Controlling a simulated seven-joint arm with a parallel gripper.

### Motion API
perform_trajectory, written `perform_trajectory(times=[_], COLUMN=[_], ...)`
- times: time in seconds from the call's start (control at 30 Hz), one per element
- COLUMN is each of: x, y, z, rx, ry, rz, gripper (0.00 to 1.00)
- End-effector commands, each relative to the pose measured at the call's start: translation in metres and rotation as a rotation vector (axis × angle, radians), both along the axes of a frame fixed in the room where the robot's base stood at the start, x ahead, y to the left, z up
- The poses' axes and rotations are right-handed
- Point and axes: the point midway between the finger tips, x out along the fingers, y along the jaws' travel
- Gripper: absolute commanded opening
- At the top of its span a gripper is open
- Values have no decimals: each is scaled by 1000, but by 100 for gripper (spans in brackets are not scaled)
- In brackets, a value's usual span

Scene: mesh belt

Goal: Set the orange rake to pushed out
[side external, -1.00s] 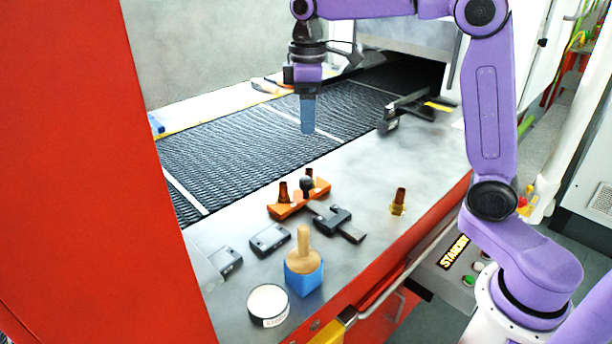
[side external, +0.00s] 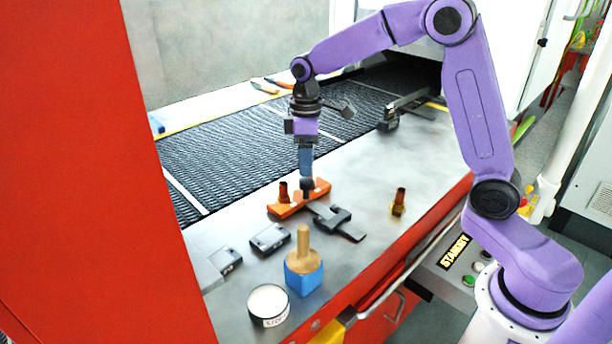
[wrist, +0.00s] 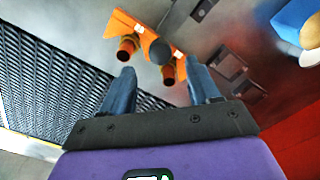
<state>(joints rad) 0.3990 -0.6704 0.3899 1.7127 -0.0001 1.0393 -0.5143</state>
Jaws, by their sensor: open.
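The orange rake (side external: 290,210) lies on the metal deck beside the mesh belt. Its dark stem (side external: 322,213) runs toward the front through a black guide block (side external: 335,218). A black ball knob (side external: 307,184) stands on the rake; the wrist view also shows this knob (wrist: 160,52) and the orange bar (wrist: 124,25). My gripper (side external: 306,175) points down just above the knob. In the wrist view, my open fingers (wrist: 162,75) are apart, with the knob lying between and beyond their tips. I cannot tell whether they touch it.
Copper-brown nozzles (side external: 283,192) stand close by the rake; another (side external: 398,202) stands to the right. In front are a blue block with a wooden knob (side external: 303,272), a round white-topped tin (side external: 268,304) and dark blocks (side external: 270,238). The mesh belt (side external: 240,150) runs behind.

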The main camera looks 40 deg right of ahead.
Motion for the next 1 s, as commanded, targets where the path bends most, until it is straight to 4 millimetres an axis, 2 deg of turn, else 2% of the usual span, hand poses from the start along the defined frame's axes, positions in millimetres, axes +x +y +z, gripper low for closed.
perform_trajectory(times=[0.1, 0.3, 0.5, 0.73, 0.77, 0.8, 0.93, 1.0], x=[-1, 0, 0, 0, 0, 0, 0, 0], y=[-1, 0, 0, 0, 0, 0, 0, 0], z=[-22, -45, -54, -54, -54, -54, -54, -54], rx=[-1, 0, 0, 0, 0, 0, 0, 0], ry=[4, 1, 0, 0, 0, 0, 0, 0], rz=[-1, -1, -1, -1, -1, -1, -1, -1], gripper=[61, 61, 61, 61, 55, 42, 0, 0])
